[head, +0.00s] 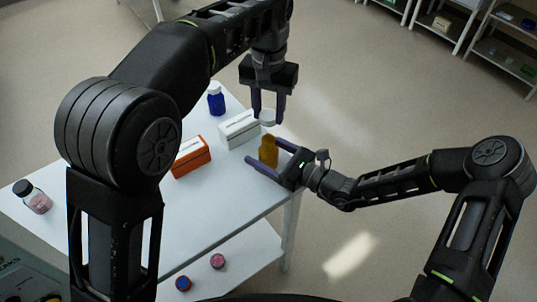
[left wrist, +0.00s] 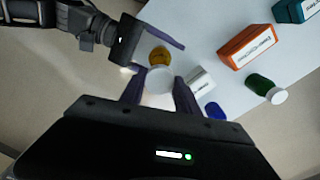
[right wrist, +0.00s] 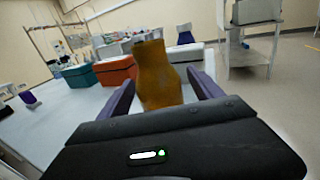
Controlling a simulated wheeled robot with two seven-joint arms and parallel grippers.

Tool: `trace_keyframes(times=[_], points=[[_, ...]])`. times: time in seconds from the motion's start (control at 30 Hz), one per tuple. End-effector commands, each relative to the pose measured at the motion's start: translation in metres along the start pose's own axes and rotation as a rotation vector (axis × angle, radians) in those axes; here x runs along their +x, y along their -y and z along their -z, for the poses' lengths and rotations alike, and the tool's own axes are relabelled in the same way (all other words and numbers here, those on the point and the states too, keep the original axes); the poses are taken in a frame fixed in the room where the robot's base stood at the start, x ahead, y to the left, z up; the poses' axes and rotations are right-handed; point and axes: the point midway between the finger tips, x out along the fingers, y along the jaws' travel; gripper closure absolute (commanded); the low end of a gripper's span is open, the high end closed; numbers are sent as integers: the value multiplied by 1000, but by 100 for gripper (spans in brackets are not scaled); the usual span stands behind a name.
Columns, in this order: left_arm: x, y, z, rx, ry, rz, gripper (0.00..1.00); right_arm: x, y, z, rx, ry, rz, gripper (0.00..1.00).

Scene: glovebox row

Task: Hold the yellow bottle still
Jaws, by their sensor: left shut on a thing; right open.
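The yellow bottle (head: 268,150) stands upright near the right edge of the white table. It also shows in the left wrist view (left wrist: 159,55) and fills the middle of the right wrist view (right wrist: 158,78). My right gripper (head: 262,150) is open, with its fingers on either side of the bottle; I see gaps between fingers and bottle in the right wrist view. My left gripper (head: 268,114) points down above the bottle, shut on a white cap (left wrist: 159,80). The cap is apart from the bottle, whose top shows no cap.
A white box (head: 239,130), an orange box (head: 191,157) and a blue bottle (head: 216,103) stand close by on the table (head: 215,205). A green bottle (left wrist: 260,83) shows in the left wrist view.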

Motion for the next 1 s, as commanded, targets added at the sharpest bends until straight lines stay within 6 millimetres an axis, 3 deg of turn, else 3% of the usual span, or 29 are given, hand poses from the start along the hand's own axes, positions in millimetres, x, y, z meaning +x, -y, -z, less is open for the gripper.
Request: trace_keyframes(times=[0.17, 0.47, 1.0], points=[[0, 0, 0, 0, 0, 0, 99, 12, 0, 0, 0, 1, -1, 25], [0, 0, 0, 0, 0, 0, 99, 13, 0, 0, 0, 0, 0, 26], [0, 0, 0, 0, 0, 0, 99, 12, 0, 0, 0, 0, 0, 70]])
